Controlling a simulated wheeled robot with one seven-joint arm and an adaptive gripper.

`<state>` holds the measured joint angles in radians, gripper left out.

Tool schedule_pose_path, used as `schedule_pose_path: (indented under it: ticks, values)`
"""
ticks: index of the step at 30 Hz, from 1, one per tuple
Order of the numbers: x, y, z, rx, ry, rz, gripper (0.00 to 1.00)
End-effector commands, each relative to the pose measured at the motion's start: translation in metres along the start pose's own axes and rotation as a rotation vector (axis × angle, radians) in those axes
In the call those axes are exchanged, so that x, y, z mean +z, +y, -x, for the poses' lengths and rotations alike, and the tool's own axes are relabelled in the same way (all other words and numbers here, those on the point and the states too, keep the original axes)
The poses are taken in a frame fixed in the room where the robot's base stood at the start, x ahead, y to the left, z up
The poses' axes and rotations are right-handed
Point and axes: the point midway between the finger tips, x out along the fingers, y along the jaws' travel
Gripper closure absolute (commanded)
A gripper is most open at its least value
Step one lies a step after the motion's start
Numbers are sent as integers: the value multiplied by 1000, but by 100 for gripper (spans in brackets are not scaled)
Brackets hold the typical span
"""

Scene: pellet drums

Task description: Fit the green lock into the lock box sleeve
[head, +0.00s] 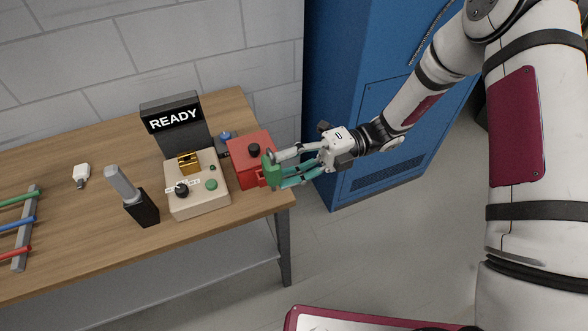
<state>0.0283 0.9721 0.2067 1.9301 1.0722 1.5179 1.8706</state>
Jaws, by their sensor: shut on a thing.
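My gripper (287,168) comes in from the right at the right end of the table. It is shut on the green lock (270,170), which it holds upright by the red box's right front side.
A beige control box (207,198) with a READY sign (172,119) behind it stands left of the red box. A grey-handled black tool (140,208), a white plug-like piece (82,172) and a rack (24,236) with coloured bars are farther left. A blue cabinet (345,110) stands behind my arm.

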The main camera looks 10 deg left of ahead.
Motion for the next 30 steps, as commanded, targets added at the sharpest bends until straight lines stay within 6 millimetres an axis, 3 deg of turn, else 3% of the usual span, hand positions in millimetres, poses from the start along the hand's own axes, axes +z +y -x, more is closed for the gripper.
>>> schedule_pose_path:
  ticks: [24,30]
  values:
    - [90,-13,1,-1,0,4,81]
    - [89,-27,0,1,0,-1,81]
